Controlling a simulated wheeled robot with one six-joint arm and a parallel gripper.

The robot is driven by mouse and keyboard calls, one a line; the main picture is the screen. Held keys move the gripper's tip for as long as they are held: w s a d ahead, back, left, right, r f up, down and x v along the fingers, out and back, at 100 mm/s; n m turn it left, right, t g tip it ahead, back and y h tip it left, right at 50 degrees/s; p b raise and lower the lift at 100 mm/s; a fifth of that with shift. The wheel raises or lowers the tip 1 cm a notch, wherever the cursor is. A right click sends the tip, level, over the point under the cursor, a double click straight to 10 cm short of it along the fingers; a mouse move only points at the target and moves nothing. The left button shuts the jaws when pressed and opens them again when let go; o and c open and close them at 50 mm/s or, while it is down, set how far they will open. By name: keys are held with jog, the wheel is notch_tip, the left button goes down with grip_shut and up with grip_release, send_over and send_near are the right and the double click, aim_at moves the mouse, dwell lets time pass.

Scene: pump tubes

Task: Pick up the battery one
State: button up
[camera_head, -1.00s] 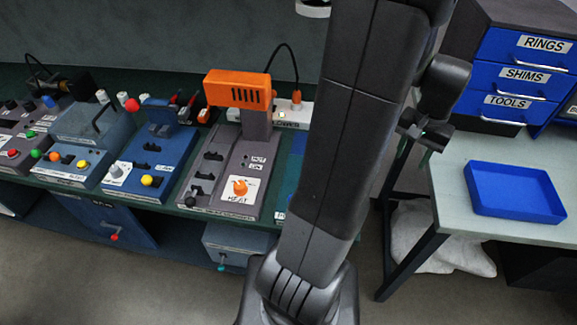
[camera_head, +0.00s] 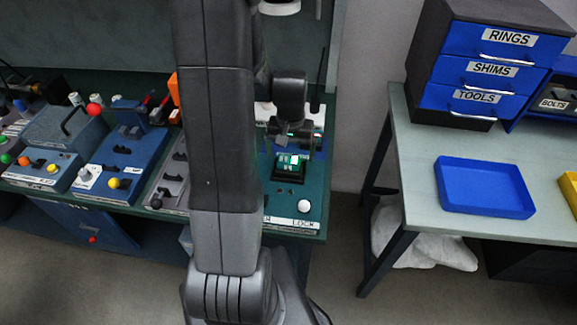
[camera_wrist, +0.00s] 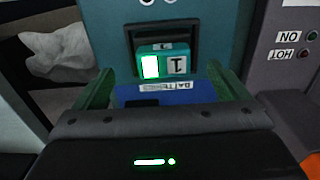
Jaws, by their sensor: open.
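Battery one is a small teal block with a lit green-white panel and a label reading 1. In the wrist view the battery (camera_wrist: 178,64) sits in a black-framed slot, with a blue area lettered BATTERIES (camera_wrist: 170,88) nearer me. The battery (camera_head: 291,160) also shows in the head view at the right end of the green bench. My gripper (camera_wrist: 160,88) is open and empty, its two green fingers spread left and right of the battery's line. In the head view my gripper (camera_head: 295,133) hangs just above and behind the battery; the exact gap is hard to tell.
Left on the bench are a blue console (camera_head: 125,160) and other panels with knobs. The bench front carries a LOCK label (camera_head: 303,224) and a white knob (camera_head: 304,206). A separate table at right holds a blue tray (camera_head: 483,187) and labelled drawers (camera_head: 490,65).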

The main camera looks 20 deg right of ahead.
aim_at(289, 158)
jog(key=shift+w+a+f+p, duration=0.15)
jog(key=shift+f+p, duration=0.15)
jog(key=shift+f, duration=0.95)
jog(key=shift+w+f+p, duration=0.1)
jog(key=shift+f+p, duration=0.15)
jog(key=shift+f, duration=1)
jog(key=c, duration=1.3)
jog(key=shift+r, duration=0.15)
